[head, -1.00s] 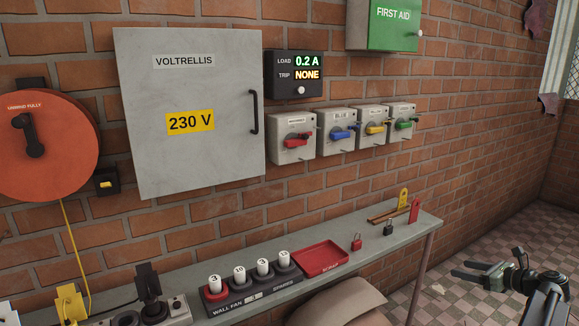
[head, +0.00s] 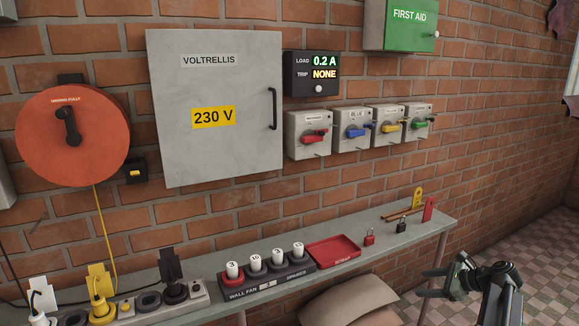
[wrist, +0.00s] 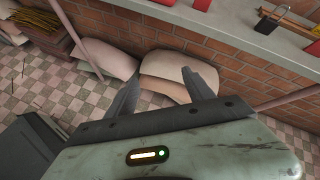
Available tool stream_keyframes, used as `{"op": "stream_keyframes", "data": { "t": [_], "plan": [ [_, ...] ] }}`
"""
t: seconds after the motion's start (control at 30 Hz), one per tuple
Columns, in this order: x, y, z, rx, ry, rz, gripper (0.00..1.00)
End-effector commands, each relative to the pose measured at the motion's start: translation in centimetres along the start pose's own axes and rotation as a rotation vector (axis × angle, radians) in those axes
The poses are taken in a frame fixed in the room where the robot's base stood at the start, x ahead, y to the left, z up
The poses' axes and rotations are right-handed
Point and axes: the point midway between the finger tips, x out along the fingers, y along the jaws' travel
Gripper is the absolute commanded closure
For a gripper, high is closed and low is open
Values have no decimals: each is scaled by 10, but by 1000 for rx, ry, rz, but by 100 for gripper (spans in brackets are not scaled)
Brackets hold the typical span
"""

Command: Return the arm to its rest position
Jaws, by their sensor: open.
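My gripper (head: 431,282) is at the lower right of the head view, in front of the bench's right end and below its top. Its two fingers are apart with nothing between them. In the wrist view my gripper (wrist: 158,88) also shows open and empty, with sacks (wrist: 178,68) and the tiled floor beyond its fingers. My arm shows folded behind the gripper at the lower right of the head view.
The grey bench (head: 385,247) runs along the brick wall. It carries a power strip (head: 145,305), a fuse rack (head: 265,275), a red tray (head: 333,252) and padlocks (head: 369,237). A sack (head: 345,302) lies below. Tiled floor (head: 545,265) is open at right.

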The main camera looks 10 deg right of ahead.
Motion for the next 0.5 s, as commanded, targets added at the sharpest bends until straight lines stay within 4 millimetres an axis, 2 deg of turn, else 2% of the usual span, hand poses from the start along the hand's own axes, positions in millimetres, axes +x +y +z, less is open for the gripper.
{"op": "stream_keyframes", "data": {
  "t": [0.03,0.17,0.2,0.27,0.3,0.4,0.5],
  "plan": [
    [21,18,15,-77,18,46,39],
    [81,76,54,-380,84,211,39],
    [101,102,68,-507,103,280,39],
    [129,143,89,-716,127,392,39],
    [145,170,101,-859,138,468,39],
    [171,230,125,-1186,146,643,39],
    [184,276,141,-1455,139,789,39]
  ]
}}
